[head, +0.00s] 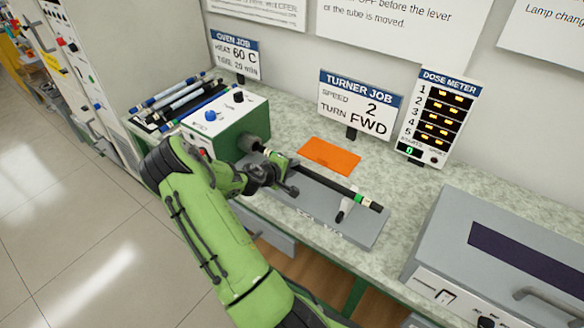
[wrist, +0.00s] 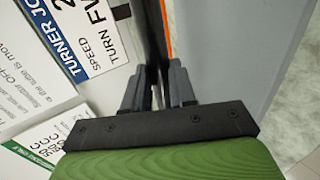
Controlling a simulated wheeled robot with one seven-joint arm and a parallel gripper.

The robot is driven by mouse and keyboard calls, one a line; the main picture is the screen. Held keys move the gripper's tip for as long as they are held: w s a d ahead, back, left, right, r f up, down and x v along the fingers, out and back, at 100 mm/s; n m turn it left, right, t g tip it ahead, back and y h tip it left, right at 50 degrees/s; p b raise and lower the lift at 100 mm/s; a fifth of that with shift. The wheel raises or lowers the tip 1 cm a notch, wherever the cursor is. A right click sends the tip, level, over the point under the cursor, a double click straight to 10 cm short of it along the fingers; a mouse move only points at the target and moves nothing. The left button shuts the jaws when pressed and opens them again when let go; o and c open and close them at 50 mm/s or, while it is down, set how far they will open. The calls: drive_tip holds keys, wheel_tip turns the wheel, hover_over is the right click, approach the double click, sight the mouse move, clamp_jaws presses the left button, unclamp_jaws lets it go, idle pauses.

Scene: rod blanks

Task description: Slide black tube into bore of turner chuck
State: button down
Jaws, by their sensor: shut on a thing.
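The black tube (head: 325,180) lies slantwise above the grey base plate, with green and white bands near its right end. That end rests by a small white support (head: 344,209). My gripper (head: 281,170) is shut on the tube near its left end. The turner (head: 241,123) is a green and white box with knobs, and its dark chuck (head: 249,143) faces the tube's left end. That end is close to the chuck; I cannot tell whether it is inside the bore. In the wrist view, the fingers (wrist: 158,88) are close together and the held part is mostly hidden.
A rack of several tubes (head: 180,100) stands left of the turner. An orange mat (head: 329,156) lies behind the tube. Signs and a dose meter (head: 437,117) stand at the back. A grey oven-like box (head: 500,265) takes up the right of the bench.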

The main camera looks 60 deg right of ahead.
drive_tip(key=shift+w+d+b, duration=0.2)
drive_tip(key=shift+w, duration=1)
drive_tip(key=shift+w+d+b, duration=0.15)
drive_tip(key=shift+w+d, duration=0.05)
drive_tip(key=shift+w, duration=1)
drive_tip(key=shift+w, duration=0.2)
drive_tip(key=c, duration=0.8)
unclamp_jaws()
drive_tip(key=shift+c, duration=0.2)
drive_tip(key=p+v, duration=0.1)
drive_tip(key=v, duration=1.4)
drive_tip(key=shift+w+a+r, duration=0.15)
drive_tip(key=shift+a, duration=0.15)
